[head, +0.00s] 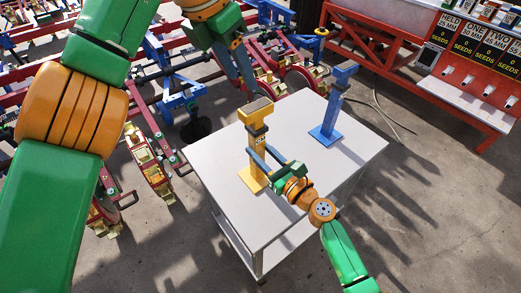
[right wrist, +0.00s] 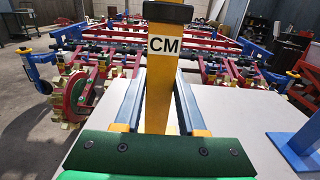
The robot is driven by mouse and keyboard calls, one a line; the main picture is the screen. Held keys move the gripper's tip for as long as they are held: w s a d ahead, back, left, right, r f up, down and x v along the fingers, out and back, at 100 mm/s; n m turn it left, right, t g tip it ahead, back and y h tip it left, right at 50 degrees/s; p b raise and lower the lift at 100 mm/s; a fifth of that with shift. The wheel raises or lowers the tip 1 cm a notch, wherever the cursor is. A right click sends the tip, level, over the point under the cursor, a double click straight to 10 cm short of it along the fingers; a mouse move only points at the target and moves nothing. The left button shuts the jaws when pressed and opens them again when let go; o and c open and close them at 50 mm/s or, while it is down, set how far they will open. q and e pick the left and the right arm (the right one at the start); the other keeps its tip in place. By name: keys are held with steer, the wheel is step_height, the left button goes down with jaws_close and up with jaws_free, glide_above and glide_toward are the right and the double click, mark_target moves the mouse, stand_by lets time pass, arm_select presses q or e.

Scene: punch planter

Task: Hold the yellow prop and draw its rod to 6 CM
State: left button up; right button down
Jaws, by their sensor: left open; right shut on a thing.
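My right gripper (head: 262,153) is shut on the post, one blue-grey finger on each side. My left gripper (head: 247,82) is open and empty, up behind the prop's head in the picture and apart from it.
A blue prop (head: 330,125) stands on the right part of the table. Red and blue planter machinery (head: 290,65) is behind the table. A red rack with seed boxes (head: 470,60) is at the upper right. The table's front right is clear.

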stand_by(0.6)
steer(key=c, duration=1.1)
jaws_free()
jaws_close()
